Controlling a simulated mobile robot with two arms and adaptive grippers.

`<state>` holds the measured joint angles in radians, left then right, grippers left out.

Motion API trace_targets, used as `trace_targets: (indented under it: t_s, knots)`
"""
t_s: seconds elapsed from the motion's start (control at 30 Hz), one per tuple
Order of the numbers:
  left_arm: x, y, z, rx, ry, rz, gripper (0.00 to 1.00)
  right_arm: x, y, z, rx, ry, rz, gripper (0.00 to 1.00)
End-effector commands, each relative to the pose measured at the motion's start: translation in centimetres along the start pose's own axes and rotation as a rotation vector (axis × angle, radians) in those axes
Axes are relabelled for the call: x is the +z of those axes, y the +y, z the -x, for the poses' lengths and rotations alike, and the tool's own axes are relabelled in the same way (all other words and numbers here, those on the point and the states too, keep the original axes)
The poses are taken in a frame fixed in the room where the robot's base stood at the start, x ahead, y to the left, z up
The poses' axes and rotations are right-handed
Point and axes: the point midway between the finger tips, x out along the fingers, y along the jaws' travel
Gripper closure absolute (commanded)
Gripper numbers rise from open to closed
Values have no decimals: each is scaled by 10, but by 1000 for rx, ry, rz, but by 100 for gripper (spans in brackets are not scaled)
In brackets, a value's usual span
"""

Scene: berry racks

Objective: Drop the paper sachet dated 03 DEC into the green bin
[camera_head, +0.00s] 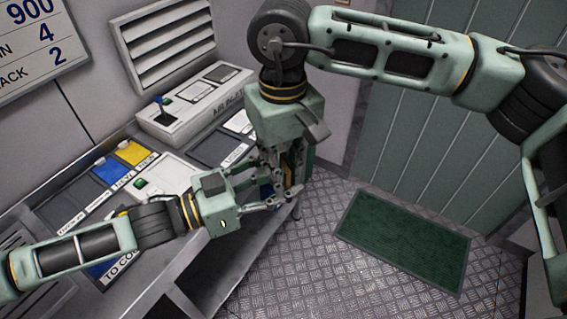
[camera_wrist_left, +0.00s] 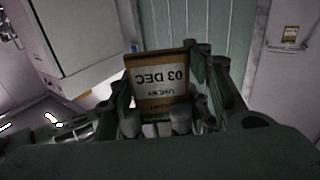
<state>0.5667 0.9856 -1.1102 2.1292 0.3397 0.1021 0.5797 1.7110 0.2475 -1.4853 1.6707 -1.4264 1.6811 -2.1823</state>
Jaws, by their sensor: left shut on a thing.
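A brown paper sachet (camera_wrist_left: 158,82) with a pale label reading 03 DEC, upside down, fills the middle of the left wrist view. My left gripper (camera_wrist_left: 160,122) is shut on its lower part. In the head view my left gripper (camera_head: 268,192) reaches in from the left, past the console's front edge. My right gripper (camera_head: 286,165) hangs down from above, right beside it. The two overlap in the picture, and I cannot tell whether the right one is open or shut. The sachet is mostly hidden there.
A grey console (camera_head: 210,150) with blue (camera_head: 108,171) and yellow (camera_head: 133,152) panels runs along the left. A control box (camera_head: 195,105) with a blue-topped lever stands at its back. A dark green mat (camera_head: 403,240) lies on the metal floor, which is otherwise clear.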

Motion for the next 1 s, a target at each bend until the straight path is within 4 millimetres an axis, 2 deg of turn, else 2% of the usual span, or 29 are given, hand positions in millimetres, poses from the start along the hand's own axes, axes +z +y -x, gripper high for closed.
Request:
trace_targets:
  t_s: [0.03,0.2,0.33,0.37,0.6,0.9,1.0]
  knots:
    - [0,0,0,0,0,0,70,0,0,0,0,0,0,84]
    - [0,0,0,0,0,0,70,0,0,0,0,0,0,99]
    - [0,0,0,0,0,0,70,0,0,0,0,0,0,100]
    - [0,0,0,0,0,0,54,0,0,0,0,0,0,100]
    - [0,0,0,0,0,0,33,0,0,0,0,0,0,100]
    - [0,0,1,0,-1,0,33,0,0,0,0,0,0,100]
    - [1,-1,6,-2,-2,1,33,0,0,0,0,0,0,100]
